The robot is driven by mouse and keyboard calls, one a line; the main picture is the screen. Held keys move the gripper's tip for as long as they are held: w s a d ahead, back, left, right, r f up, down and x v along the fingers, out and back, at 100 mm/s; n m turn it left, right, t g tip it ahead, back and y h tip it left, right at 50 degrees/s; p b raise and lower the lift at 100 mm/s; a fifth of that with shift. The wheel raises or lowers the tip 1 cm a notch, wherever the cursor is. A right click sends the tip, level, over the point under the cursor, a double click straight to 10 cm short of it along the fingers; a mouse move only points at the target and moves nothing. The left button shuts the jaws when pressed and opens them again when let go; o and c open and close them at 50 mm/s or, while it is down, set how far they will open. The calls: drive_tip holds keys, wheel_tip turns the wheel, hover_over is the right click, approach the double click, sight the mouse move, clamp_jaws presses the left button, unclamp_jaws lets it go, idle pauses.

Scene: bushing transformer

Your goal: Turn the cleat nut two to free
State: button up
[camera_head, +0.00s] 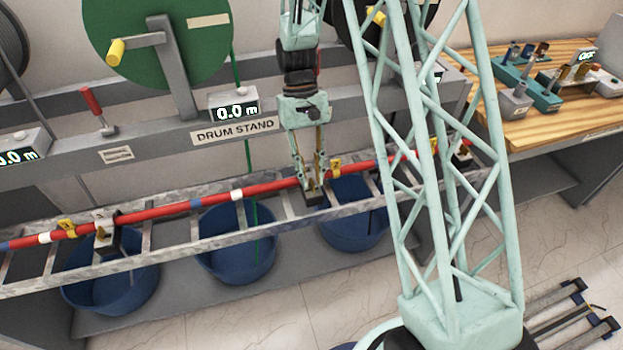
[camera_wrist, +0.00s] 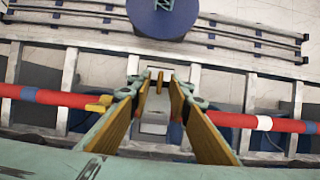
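A red cable with blue and white bands (camera_head: 270,186) runs along a grey ladder tray (camera_head: 180,243) and also crosses the wrist view (camera_wrist: 275,124). My gripper (camera_head: 311,184) points down over the cable at the middle cleat, which is mostly hidden in the head view. In the wrist view, my gripper (camera_wrist: 160,88) has its two orange-padded fingers apart. A grey cleat block (camera_wrist: 155,122) shows between them. Another cleat (camera_head: 106,228) clamps the cable further left.
Blue tubs (camera_head: 238,250) stand below the tray. The drum stand beam (camera_head: 165,130) runs behind it, with a green drum (camera_head: 190,60). Yellow tags (camera_head: 67,228) sit on the cable. A wooden bench (camera_head: 540,105) with tools is at the right.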

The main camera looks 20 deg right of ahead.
drive_tip(key=shift+s+f, duration=0.1)
drive_tip(key=shift+f, duration=0.25)
drive_tip(key=shift+c, duration=0.6)
clamp_jaws()
